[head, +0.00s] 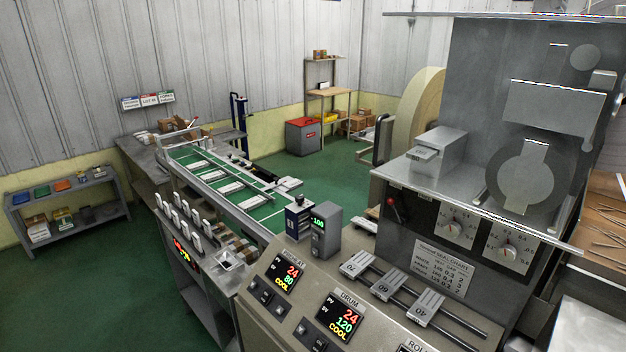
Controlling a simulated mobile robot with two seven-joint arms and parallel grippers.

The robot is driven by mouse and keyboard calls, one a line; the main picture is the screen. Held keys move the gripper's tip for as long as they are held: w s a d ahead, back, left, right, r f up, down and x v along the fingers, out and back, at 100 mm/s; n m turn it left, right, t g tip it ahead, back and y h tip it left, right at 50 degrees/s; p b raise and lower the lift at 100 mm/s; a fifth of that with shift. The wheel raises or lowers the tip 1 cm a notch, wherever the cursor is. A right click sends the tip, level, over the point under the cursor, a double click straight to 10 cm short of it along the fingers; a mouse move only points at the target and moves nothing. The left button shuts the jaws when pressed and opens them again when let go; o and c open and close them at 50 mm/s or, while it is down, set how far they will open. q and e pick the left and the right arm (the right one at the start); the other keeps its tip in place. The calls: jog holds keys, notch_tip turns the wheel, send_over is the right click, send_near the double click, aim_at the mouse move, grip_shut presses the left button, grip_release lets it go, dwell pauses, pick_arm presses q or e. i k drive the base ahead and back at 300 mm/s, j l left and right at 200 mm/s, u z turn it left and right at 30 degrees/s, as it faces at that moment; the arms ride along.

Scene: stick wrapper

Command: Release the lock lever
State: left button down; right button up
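A small lever with a red knob (392,203) stands on the dark front panel of the large grey machine (475,100). It is the only lever I can make out clearly, and no label on it is readable. Whether it is the lock lever, and whether it is locked, I cannot tell. Two round dials (455,227) sit to its right on the same panel. Neither of my grippers shows in the head view.
A control console (300,300) with lit displays fills the front. Sliding weights marked 70, 60 and 40 (428,306) sit on rails. A green conveyor (225,185) runs back left. A low shelf (70,200) stands far left. Green floor is open between them.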

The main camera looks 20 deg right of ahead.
aim_at(402, 220)
jog(key=i+j+z, duration=0.15)
jog(key=i+z, duration=0.15)
jog(key=z, duration=0.2)
jog(key=i+j+z, duration=0.25)
jog(key=z, duration=0.25)
jog(key=i+j+z, duration=0.3)
jog(key=z, duration=0.2)
jog(key=i+j+z, duration=0.1)
jog(key=j+z, duration=0.4)
jog(key=i+j+z, duration=0.1)
jog(key=j+z, duration=0.65)
jog(key=j, duration=0.2)
jog(key=i+l, duration=0.15)
jog(key=i, duration=0.3)
